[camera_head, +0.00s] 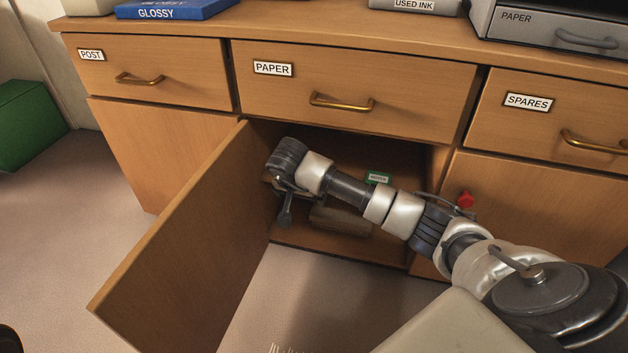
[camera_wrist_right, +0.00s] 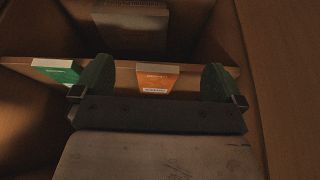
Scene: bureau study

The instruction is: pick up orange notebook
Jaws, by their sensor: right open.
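The orange notebook (camera_wrist_right: 157,79) stands or lies at the shelf edge inside the open cabinet, its orange end with a white label facing the right wrist camera. In the right wrist view my right gripper (camera_wrist_right: 158,84) is open, with one finger to each side of the notebook in the picture. The notebook appears beyond the fingers, and I see no contact. In the head view my right arm reaches into the cabinet, and its gripper (camera_head: 285,213) hangs at the left of the opening. I cannot make out the orange notebook there. My left gripper is not in view.
The cabinet door (camera_head: 180,245) stands open at the left. A green labelled item (camera_wrist_right: 57,71) is left of the notebook on the shelf (camera_wrist_right: 118,77). A brownish block (camera_wrist_right: 130,25) is farther back. Closed drawers, including PAPER (camera_head: 350,85), sit above the opening.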

